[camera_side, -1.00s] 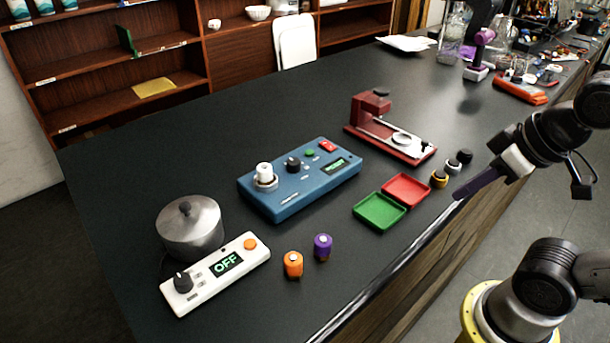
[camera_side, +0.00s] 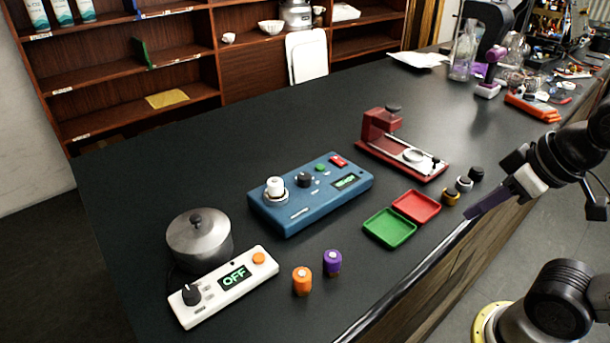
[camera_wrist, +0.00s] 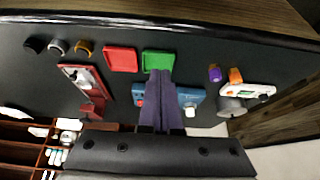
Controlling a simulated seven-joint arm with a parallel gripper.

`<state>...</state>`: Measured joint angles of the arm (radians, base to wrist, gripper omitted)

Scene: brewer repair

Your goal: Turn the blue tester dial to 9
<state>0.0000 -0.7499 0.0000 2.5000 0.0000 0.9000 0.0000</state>
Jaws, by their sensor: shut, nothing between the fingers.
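The blue tester (camera_side: 325,205) lies on the dark counter in the middle of the side view. Its black dial (camera_side: 305,179) stands on the top face, between a white-topped round part (camera_side: 275,187) in a metal ring and a green button (camera_side: 320,167). Its small display (camera_side: 345,182) shows green text too small to read. My gripper (camera_side: 470,213) is shut and empty at the counter's front edge, well right of the tester and apart from it. In the wrist view my shut purple fingers (camera_wrist: 160,76) cover the tester's middle (camera_wrist: 182,98), and the dial is hidden there.
A white device reading OFF (camera_side: 225,288), a metal pot (camera_side: 199,240), and orange (camera_side: 302,281) and purple (camera_side: 333,263) cylinders stand left. Green (camera_side: 389,228) and red (camera_side: 417,205) trays lie between tester and gripper. A red stand (camera_side: 405,150) and small knobs (camera_side: 464,184) are nearby.

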